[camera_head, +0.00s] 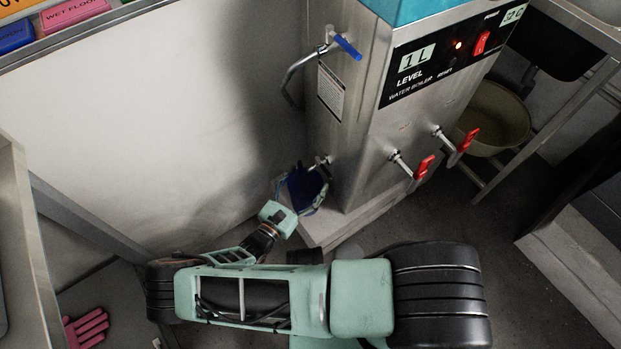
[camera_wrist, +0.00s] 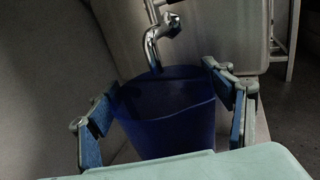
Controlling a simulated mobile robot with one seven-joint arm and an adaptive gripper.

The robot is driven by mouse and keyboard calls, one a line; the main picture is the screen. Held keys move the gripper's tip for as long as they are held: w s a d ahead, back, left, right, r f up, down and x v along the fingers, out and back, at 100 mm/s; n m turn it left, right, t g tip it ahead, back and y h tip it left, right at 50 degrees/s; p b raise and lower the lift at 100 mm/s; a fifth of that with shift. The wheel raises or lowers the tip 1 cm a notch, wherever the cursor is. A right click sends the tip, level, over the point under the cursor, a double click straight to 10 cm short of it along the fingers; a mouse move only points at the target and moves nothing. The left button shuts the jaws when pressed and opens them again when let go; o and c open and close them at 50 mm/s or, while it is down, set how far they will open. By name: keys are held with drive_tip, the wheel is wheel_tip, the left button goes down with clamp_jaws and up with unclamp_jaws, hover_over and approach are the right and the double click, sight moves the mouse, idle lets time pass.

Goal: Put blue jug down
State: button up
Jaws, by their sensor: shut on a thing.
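The blue jug (camera_wrist: 170,122) is held between the two fingers of my gripper (camera_wrist: 168,112) in the wrist view. The fingers lie along its left and right sides, and its open rim faces up. A curved metal spout stands just behind and over the rim. In the head view the jug (camera_head: 304,186) is dark blue, beside the lower left side of the steel water boiler (camera_head: 345,130). My gripper (camera_head: 303,190) is around it there. The jug's bottom is hidden, so I cannot tell whether it touches the pale plinth (camera_head: 325,228).
Two red-handled taps (camera_head: 424,167) stick out from the boiler's front. A blue-handled tap (camera_head: 347,47) is higher on its left side. A beige bucket (camera_head: 497,118) stands behind right under a sink. A pink glove (camera_head: 86,328) lies at lower left. A wall closes the left side.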

sight(296, 199)
drive_tip(key=shift+w+d+f+b, duration=0.3)
drive_tip(key=shift+w+d, duration=0.05)
drive_tip(key=shift+w, duration=0.15)
drive_tip(key=shift+w+d+f+b, duration=0.25)
drive_tip(key=shift+w+d+f, duration=0.1)
drive_tip(key=shift+w, duration=0.1)
drive_tip(key=shift+f, duration=0.1)
drive_tip(key=shift+f, duration=0.15)
drive_tip(key=o, duration=1.6)
drive_tip(key=shift+a, duration=0.1)
drive_tip(key=shift+r, duration=0.3)
drive_tip(key=p+v, duration=0.1)
drive_tip(key=v, duration=1.1)
drive_tip(key=shift+f, duration=0.2)
